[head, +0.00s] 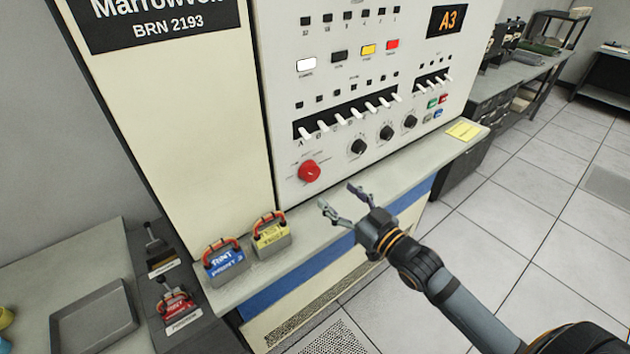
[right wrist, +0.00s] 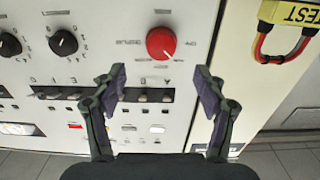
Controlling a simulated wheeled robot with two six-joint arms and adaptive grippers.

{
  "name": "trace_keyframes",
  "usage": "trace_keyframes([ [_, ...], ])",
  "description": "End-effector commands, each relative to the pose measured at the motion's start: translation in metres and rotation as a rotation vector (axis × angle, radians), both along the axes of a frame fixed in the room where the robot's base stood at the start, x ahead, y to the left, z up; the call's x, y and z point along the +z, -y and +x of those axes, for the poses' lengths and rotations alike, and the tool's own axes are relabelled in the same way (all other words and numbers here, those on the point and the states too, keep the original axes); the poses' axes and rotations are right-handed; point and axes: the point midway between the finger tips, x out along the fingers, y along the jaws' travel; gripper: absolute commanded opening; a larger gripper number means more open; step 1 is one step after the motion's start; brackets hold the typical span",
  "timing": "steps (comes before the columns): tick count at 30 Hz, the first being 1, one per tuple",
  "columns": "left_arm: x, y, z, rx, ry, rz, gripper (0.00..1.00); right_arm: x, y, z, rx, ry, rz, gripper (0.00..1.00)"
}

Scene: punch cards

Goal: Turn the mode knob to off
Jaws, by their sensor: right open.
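A round red knob (head: 309,171) sits low on the left of the cream control panel (head: 330,100), with small labels around it too blurred to read. In the right wrist view the red knob (right wrist: 161,43) shows a small pale mark toward its lower right. My right gripper (head: 338,196) is open and empty, over the ledge to the lower right of the knob and apart from it. In the right wrist view the open fingers (right wrist: 158,76) point toward the panel, with the knob just beyond their tips. My left gripper is not in view.
Several black knobs (head: 358,147) sit right of the red one, below a row of white toggle switches (head: 350,117). Blue (head: 225,261) and yellow (head: 271,235) handled blocks stand on the ledge (head: 300,238) at left. A yellow note (head: 463,131) lies at its right end.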

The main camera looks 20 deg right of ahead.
Motion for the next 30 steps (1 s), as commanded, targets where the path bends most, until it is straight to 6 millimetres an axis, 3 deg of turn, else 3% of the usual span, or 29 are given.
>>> trace_keyframes([
  [1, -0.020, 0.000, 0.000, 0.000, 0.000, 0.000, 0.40, -0.009, -0.002, 0.006, -0.001, 0.007, 0.004, 0.72],
  [3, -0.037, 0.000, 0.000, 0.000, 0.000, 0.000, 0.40, -0.010, -0.006, 0.013, 0.006, 0.009, 0.002, 0.72],
  [8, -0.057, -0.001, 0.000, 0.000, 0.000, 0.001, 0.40, -0.005, -0.017, 0.041, 0.008, 0.009, 0.011, 0.72],
  [18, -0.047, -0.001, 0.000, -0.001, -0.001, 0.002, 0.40, 0.001, -0.032, 0.083, 0.006, 0.000, 0.002, 0.72],
  [28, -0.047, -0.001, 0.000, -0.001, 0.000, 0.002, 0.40, -0.001, -0.034, 0.088, 0.007, -0.001, -0.003, 0.72],
  [30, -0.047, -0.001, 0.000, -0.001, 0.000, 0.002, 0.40, -0.001, -0.034, 0.087, 0.007, -0.001, -0.003, 0.64],
])
